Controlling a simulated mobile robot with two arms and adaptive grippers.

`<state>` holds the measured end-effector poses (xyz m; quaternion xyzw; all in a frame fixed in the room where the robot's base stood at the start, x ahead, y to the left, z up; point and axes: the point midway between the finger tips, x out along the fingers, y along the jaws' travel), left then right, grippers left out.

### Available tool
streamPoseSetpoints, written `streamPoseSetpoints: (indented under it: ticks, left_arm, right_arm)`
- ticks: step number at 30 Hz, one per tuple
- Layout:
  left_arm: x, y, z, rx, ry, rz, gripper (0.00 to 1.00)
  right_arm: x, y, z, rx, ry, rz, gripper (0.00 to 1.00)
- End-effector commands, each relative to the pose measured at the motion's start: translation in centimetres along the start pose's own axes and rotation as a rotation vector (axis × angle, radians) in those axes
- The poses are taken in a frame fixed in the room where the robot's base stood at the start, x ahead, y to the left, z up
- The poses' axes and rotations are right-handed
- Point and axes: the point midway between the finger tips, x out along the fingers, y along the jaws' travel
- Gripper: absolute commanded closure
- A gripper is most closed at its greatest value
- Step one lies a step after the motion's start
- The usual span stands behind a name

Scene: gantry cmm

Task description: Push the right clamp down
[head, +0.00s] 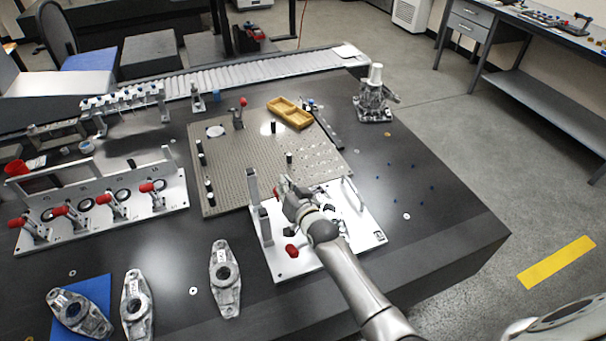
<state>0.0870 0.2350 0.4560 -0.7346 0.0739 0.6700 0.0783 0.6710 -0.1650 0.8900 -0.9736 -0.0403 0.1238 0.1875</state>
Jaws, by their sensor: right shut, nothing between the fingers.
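A white fixture plate (360,226) lies on the dark table, right of centre, with upright grey posts at its left side. A clamp with a red handle (291,250) sits at the plate's front left. My right gripper (284,192) is over the plate, with its arm coming in from the lower right. It is shut and looks empty. A bit of red shows at its fingertips, maybe another clamp's handle; I cannot tell whether they touch. My gripper and arm hide much of the plate's middle. My left gripper is not in view.
A second white fixture (95,222) with several red-handled clamps stands at the left. A perforated grey plate (230,165) lies behind. Loose metal castings (224,278) lie in front. A yellow tray (290,113) and a metal part (373,98) are at the back. The table's right side is mostly clear.

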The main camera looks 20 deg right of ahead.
Motion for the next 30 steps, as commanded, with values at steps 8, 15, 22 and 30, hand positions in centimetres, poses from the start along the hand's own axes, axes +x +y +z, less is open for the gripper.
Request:
streamPoseSetpoints:
  ticks: [8,15,22,30]
  left_arm:
    - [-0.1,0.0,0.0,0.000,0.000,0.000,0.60]
    - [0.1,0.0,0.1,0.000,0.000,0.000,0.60]
    - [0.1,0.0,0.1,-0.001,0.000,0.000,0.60]
    - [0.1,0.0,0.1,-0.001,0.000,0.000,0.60]
  right_arm:
    - [0.4,-0.9,1.5,-0.133,-0.001,0.034,1.00]
    - [0.5,-1.1,2.0,-0.132,0.001,0.033,1.00]
    - [0.6,-1.2,2.2,-0.131,0.001,0.033,1.00]
    - [0.6,-1.2,2.1,-0.130,0.001,0.033,1.00]
